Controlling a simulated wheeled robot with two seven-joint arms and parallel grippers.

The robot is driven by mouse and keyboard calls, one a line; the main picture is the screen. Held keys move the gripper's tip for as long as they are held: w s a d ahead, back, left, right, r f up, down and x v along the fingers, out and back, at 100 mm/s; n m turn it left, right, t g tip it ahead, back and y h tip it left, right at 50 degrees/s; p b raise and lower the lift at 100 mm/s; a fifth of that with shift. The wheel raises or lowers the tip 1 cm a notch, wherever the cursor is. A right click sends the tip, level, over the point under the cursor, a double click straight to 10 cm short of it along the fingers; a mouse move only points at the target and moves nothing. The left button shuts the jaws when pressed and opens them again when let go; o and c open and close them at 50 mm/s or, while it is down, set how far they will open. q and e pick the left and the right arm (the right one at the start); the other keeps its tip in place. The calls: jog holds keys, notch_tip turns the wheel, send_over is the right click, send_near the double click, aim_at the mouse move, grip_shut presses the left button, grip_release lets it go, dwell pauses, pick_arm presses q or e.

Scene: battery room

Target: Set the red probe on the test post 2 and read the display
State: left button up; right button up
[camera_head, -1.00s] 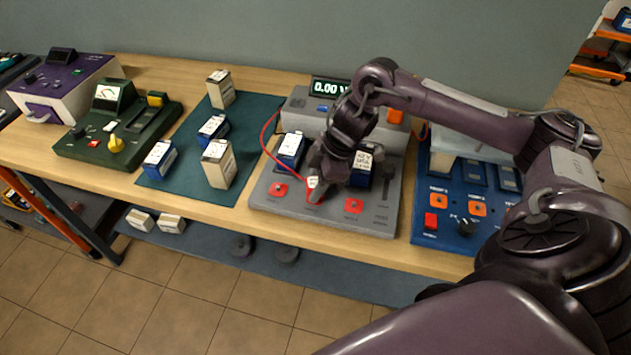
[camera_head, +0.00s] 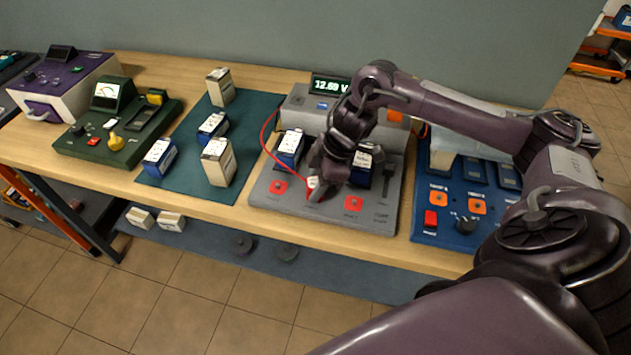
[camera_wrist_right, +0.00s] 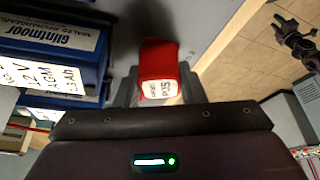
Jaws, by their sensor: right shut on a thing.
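My right gripper (camera_head: 318,186) is shut on the red probe (camera_wrist_right: 158,72), which has a white label on its end. A red cable (camera_head: 264,135) leads to the grey tester (camera_head: 330,215). The probe is low over the tester's front panel, between two red pads, one at left (camera_head: 280,187) and one at right (camera_head: 354,203). The gripper hides the spot beneath it, and I cannot read the post numbers. The green display (camera_head: 330,85) shows about 12.6 V; the last digit is unclear. A dark arm end, apparently my left gripper (camera_wrist_right: 283,28), shows small in the wrist view.
Blue batteries stand on the tester, left (camera_head: 290,148) and right (camera_head: 363,160) of my gripper. A blue tester (camera_head: 450,228) is to the right. A teal mat (camera_head: 190,180) with several batteries and a green meter (camera_head: 90,148) are to the left.

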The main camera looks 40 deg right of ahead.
jog(key=shift+f, duration=0.25)
jog(key=o, duration=0.8)
jog(key=p+v, duration=0.9)
jog(key=v, duration=0.2)
dwell(0.4)
